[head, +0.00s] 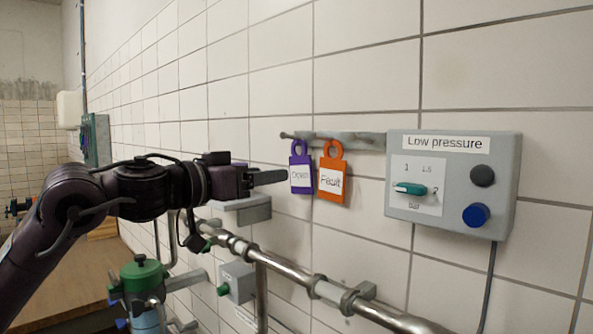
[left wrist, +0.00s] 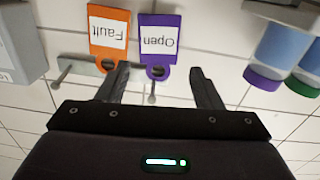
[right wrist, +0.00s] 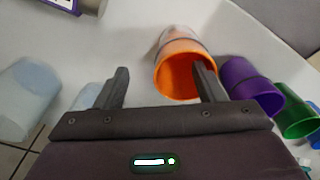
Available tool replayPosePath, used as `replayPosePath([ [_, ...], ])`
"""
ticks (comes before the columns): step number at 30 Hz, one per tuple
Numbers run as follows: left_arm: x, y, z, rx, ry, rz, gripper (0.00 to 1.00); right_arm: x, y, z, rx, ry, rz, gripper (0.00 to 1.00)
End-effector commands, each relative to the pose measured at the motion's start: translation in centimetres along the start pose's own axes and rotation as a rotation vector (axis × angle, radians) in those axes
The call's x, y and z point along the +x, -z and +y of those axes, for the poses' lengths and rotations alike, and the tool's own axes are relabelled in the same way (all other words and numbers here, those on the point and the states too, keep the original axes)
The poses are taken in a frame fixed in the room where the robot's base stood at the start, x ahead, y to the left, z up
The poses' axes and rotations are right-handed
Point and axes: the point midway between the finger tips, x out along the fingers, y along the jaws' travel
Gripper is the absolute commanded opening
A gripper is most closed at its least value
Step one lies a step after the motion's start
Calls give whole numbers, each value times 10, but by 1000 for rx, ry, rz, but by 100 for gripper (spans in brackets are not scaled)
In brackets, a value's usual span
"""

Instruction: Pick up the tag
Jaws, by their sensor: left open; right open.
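A purple tag reading "Open" (head: 301,174) and an orange tag reading "Fault" (head: 331,180) hang side by side from a grey peg rail (head: 360,140) on the tiled wall. My left gripper (head: 268,177) is open, its fingertips pointing at the purple tag from the left. In the left wrist view, the purple tag (left wrist: 158,38) appears upside down, ahead of and between the open fingers (left wrist: 159,70). The orange tag (left wrist: 110,30) is beyond the left-hand finger there. I cannot tell whether a finger touches either tag. My right gripper (right wrist: 160,68) is open and empty, seen only in its wrist view.
A grey "Low pressure" box (head: 453,180) with a switch and knobs is right of the tags. A metal pipe (head: 300,278) runs below. The right wrist view shows an orange cylinder (right wrist: 185,75) close by a finger and a purple cylinder (right wrist: 248,85).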

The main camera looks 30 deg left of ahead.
Motion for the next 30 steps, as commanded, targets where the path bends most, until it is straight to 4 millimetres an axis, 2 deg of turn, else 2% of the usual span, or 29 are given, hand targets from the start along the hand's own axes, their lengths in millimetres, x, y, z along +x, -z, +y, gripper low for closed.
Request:
replayPosePath([
  [3,13,5,1,-6,-3,0,60,-13,1,-3,0,4,0,63],
  [16,67,2,-1,-3,-2,0,60,-54,4,0,0,1,0,63],
  [19,73,0,-2,-1,-1,0,60,-56,4,1,-1,0,0,63],
  [26,74,-2,-2,1,0,0,60,-54,4,4,0,-5,0,63],
  [30,74,-2,-2,1,0,0,42,-54,4,5,0,-5,0,63],
])
